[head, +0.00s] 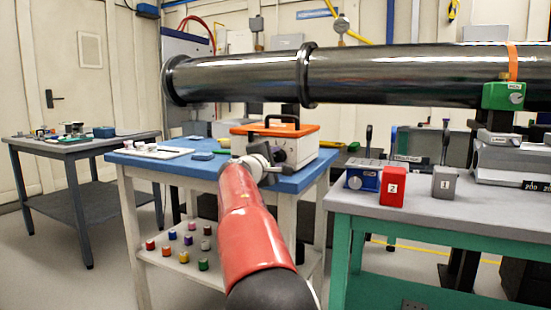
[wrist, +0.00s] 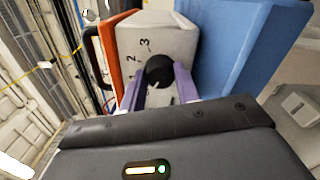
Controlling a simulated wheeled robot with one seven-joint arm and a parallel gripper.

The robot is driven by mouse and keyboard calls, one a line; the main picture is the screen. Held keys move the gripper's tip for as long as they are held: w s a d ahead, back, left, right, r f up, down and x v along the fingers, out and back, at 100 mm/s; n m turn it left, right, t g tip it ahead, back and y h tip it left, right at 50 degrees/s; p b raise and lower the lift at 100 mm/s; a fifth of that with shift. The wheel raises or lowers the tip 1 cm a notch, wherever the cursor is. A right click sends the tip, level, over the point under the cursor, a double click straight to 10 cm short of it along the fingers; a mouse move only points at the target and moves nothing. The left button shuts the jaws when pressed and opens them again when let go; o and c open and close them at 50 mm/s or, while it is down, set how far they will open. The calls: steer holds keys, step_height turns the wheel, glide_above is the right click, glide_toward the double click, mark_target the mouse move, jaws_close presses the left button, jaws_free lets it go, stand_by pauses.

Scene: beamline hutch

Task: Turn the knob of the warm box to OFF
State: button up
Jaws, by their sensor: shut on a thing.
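The warm box (head: 301,150) is a pale box with an orange lid and dark handle, standing on the blue-topped table. Its front face (wrist: 160,34) fills the middle of the wrist view, with the marks 1, 2 and 3 along one side. The black round knob (wrist: 158,69) sits on that face. My gripper (wrist: 160,80) has its two purple fingers on either side of the knob, shut on it. A small pale mark shows at the knob's lower edge; I cannot read its setting. In the head view my arm partly hides the box front.
The blue tabletop (head: 205,166) holds a white tray (head: 151,150) and small items at left. A green bench (head: 440,205) with red block 2 (head: 393,187) and grey block 1 (head: 444,182) stands at right. A large dark pipe (head: 400,75) runs behind the box.

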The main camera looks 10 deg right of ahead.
stand_by(0.3)
steer(key=o, duration=1)
steer(key=shift+c, duration=0.2)
steer(key=b+v, duration=0.2)
steer(key=v, duration=0.6)
steer(key=shift+w, duration=0.1)
